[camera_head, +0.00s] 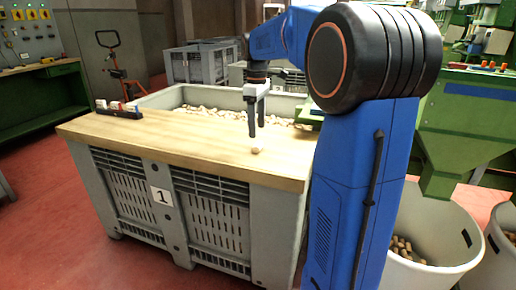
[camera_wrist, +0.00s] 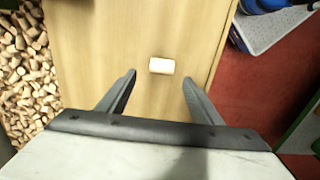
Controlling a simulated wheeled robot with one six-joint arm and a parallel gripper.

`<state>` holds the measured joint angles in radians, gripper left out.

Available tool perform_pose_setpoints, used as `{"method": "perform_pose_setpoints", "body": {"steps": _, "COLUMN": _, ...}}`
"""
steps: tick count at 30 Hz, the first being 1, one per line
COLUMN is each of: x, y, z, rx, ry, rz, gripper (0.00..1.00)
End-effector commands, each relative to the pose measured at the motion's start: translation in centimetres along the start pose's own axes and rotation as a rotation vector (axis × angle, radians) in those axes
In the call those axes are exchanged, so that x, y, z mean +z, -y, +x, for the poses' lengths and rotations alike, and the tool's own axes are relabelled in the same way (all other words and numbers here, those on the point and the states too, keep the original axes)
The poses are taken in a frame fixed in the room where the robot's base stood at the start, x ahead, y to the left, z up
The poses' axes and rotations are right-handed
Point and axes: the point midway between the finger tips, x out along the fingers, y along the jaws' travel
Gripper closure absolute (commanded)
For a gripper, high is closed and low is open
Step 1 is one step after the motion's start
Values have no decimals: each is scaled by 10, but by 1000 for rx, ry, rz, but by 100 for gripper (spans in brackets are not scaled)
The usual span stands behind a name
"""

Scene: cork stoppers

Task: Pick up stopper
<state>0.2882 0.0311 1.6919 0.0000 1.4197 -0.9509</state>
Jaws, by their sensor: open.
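A single pale cork stopper (camera_head: 257,150) lies on the wooden board (camera_head: 190,143) across the front of the grey crate. In the wrist view the stopper (camera_wrist: 161,66) lies on its side on the bare board (camera_wrist: 95,45), a little beyond the fingertips and roughly centred between them. My gripper (camera_head: 254,126) points down above the board, just above the stopper in the head view. In the wrist view my gripper (camera_wrist: 158,77) has its two dark fingers spread apart, with nothing between them.
The grey crate (camera_head: 220,222) holds many loose corks behind the board. White bins (camera_head: 445,240) with corks and green machinery (camera_head: 470,120) are at the right. The board around the stopper is clear.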

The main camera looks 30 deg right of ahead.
Motion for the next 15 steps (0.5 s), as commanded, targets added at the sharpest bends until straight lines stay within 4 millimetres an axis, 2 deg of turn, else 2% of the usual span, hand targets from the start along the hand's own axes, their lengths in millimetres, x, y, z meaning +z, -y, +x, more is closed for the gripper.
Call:
{"method": "perform_pose_setpoints", "body": {"steps": 7, "x": 2, "y": 1, "z": 15, "rx": -1, "ry": 1, "rz": 0, "gripper": 41}}
{"method": "perform_pose_setpoints", "body": {"steps": 15, "x": 5, "y": 3, "z": 50, "rx": 0, "ry": 0, "rz": 0, "gripper": 41}}
